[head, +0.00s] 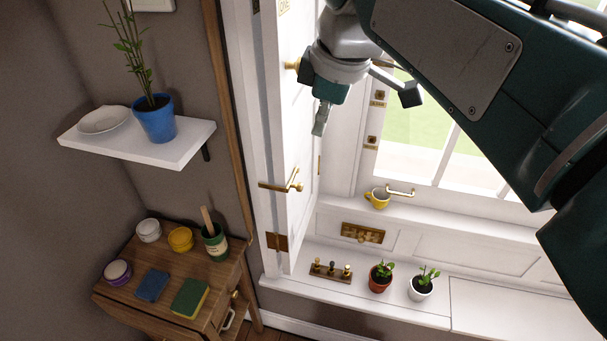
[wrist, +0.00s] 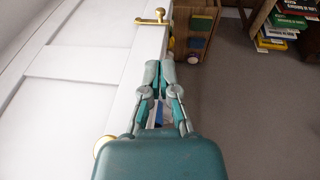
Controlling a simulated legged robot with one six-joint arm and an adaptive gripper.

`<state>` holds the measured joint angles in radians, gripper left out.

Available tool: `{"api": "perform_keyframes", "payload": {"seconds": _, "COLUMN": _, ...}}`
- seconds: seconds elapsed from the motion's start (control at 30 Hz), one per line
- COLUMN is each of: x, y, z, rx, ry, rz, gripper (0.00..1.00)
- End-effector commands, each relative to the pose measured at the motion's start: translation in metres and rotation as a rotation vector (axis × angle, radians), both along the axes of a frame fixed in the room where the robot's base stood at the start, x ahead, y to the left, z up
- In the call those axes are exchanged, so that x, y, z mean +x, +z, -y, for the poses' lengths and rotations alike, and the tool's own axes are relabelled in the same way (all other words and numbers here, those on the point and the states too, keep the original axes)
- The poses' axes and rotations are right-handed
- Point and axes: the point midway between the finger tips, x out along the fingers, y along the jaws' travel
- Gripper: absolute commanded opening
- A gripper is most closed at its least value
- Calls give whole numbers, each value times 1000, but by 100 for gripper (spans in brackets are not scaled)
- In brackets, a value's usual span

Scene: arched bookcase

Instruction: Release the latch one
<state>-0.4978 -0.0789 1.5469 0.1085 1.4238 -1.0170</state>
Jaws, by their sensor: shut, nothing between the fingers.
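My gripper (head: 320,122) hangs in front of the white door (head: 300,222), fingers pointing down, above a brass lever handle (head: 291,183) on that door. In the wrist view my gripper (wrist: 159,68) is shut and empty beside the door's edge, with the brass handle (wrist: 152,17) farther ahead. A brass knob (head: 292,66) is higher on the door. Small brass latches with label plates, an upper one (head: 379,96) and a lower one (head: 372,141), are on the window frame to the right. A label (head: 284,5) is at the door's top. The lettering is too small to tell which is latch one.
A wooden cabinet (head: 222,285) with jars and sponges stands at lower left, under a white shelf (head: 190,150) with a blue plant pot (head: 156,122).

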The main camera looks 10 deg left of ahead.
Motion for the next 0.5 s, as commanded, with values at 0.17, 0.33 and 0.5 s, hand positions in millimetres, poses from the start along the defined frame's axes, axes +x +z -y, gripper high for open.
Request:
{"api": "perform_keyframes", "payload": {"seconds": 0.17, "x": 2, "y": -16, "z": -4, "rx": -3, "ry": -1, "rz": -3, "gripper": 0}}
{"api": "perform_keyframes", "payload": {"seconds": 0.33, "x": 7, "y": -46, "z": -10, "rx": -3, "ry": -1, "rz": -4, "gripper": 0}}
{"api": "perform_keyframes", "payload": {"seconds": 0.5, "x": 12, "y": -77, "z": -17, "rx": -3, "ry": -2, "rz": -4, "gripper": 0}}
